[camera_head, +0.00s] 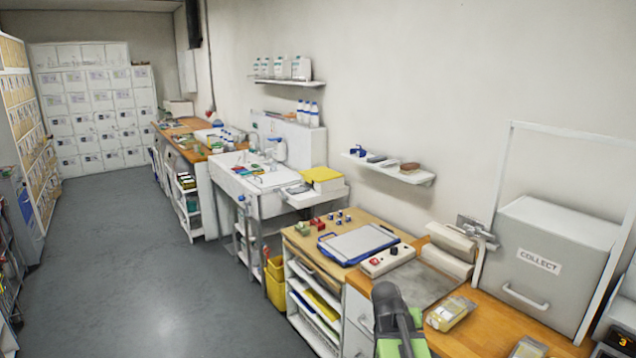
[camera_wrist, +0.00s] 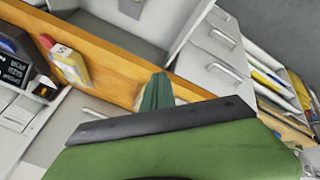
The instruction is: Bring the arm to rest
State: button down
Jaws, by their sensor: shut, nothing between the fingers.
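My gripper (camera_wrist: 157,92) shows in the wrist view as narrow dark green fingers past a black bar and green body. The fingers are together, with nothing held between them. Behind them is the edge of a wooden counter (camera_wrist: 105,62), and I cannot tell the gap between the two. In the head view, part of my dark and green arm shows at the bottom centre, in front of the counter and drawers; the fingertips cannot be made out there.
A yellow packet (camera_head: 450,313) lies on the counter right of my arm. A grey COLLECT box (camera_head: 553,255) stands behind it. A blue-edged tray (camera_head: 358,244) and a white switch box (camera_head: 387,260) are further left. The grey floor (camera_head: 150,270) at left is open.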

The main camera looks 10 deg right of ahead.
jog(key=s+a+f+n+g+y, duration=0.1)
jog(key=s+a+n+y, duration=0.1)
jog(key=a, duration=1.1)
jog(key=s+a+f+n+g+y, duration=0.1)
jog(key=s+a+f+n+y, duration=0.1)
jog(key=a, duration=1.2)
jog(key=shift+s+a+f+n+y, duration=0.25)
jog(key=shift+s+n+y, duration=0.25)
jog(key=shift+n+y, duration=0.45)
jog(key=shift+d, duration=0.15)
